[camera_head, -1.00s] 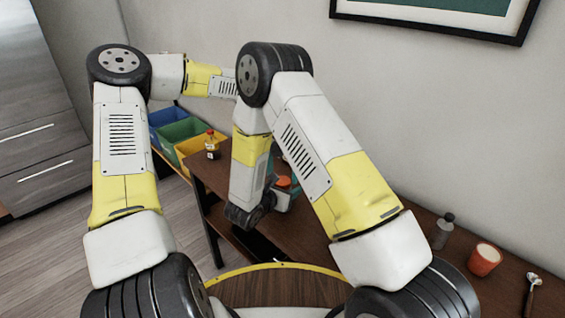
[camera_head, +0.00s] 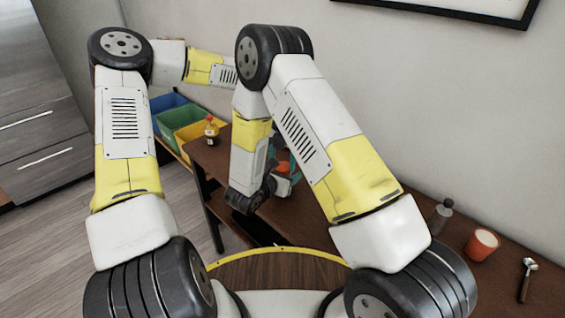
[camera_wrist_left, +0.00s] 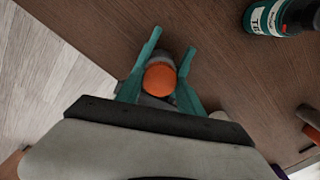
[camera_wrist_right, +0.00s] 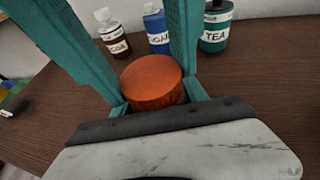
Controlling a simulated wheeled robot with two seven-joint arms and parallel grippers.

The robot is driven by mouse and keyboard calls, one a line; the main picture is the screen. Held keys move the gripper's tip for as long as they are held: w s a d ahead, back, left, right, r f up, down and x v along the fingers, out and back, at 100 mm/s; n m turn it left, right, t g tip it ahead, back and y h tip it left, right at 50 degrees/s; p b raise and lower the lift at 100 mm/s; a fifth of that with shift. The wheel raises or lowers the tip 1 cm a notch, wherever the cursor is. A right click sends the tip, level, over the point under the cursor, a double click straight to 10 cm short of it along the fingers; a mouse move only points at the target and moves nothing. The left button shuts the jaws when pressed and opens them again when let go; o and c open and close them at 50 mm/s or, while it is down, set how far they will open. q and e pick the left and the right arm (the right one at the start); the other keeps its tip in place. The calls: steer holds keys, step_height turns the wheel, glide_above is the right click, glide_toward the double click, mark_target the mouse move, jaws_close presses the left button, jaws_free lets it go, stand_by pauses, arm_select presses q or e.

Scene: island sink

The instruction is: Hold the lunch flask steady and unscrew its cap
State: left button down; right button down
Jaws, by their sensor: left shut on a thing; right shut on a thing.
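The lunch flask shows in the left wrist view as a grey body (camera_wrist_left: 160,56) with an orange cap (camera_wrist_left: 160,79) between the teal fingers of my left gripper (camera_wrist_left: 170,45). That gripper is shut on the flask. In the right wrist view the round, ribbed orange cap (camera_wrist_right: 152,82) sits deep between the teal fingers of my right gripper (camera_wrist_right: 125,15), which is shut on it. In the head view a bit of orange cap (camera_head: 283,168) shows behind my right arm, which hides most of the flask. I cannot tell how far the cap is turned.
A tea bottle (camera_wrist_right: 216,30), a blue bottle (camera_wrist_right: 157,28) and a brown bottle (camera_wrist_right: 112,32) stand beyond the cap. An orange cup (camera_head: 482,244), a grey bottle (camera_head: 440,216) and a tool (camera_head: 525,280) are at the right. Coloured bins (camera_head: 185,120) are at the back left.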

arm_select(q)
steer(key=shift+n, duration=1)
steer(key=c, duration=0.7)
jaws_free()
steer(key=shift+c, duration=0.2)
steer(key=shift+r, duration=2.35)
steer(key=shift+c, duration=0.4)
step_height(320, 180, up, 3)
steer(key=m, duration=0.3)
steer(key=shift+f, duration=3.85)
